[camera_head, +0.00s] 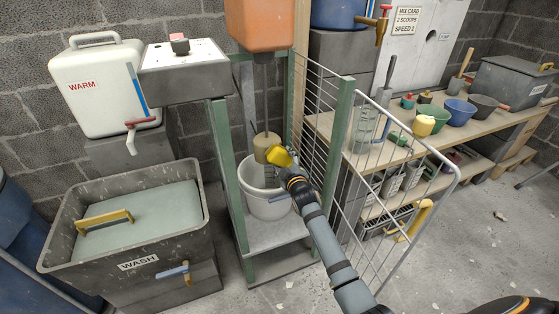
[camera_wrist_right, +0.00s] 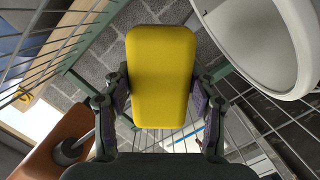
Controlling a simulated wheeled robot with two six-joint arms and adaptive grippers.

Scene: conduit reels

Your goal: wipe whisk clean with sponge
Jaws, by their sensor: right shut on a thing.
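My right gripper (camera_head: 288,170) is shut on a yellow sponge (camera_head: 279,156). In the right wrist view the sponge (camera_wrist_right: 161,75) sits between the two fingers (camera_wrist_right: 160,105). A beige, coated cylindrical shape (camera_head: 267,147), which looks like the whisk, stands upright beneath the orange mixer head (camera_head: 259,24), above or in the mouth of a white bucket (camera_head: 269,207). The sponge is just right of it in the head view; I cannot tell whether they touch. The whisk is not clearly seen in the right wrist view. My left gripper is not in view.
A green-posted frame (camera_head: 229,180) and an open wire gate (camera_head: 385,170) flank my right arm. The bucket's rim (camera_wrist_right: 308,60) is close in the right wrist view. A wash tub (camera_head: 125,270) stands left; a bench (camera_head: 465,135) with bowls stands right.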

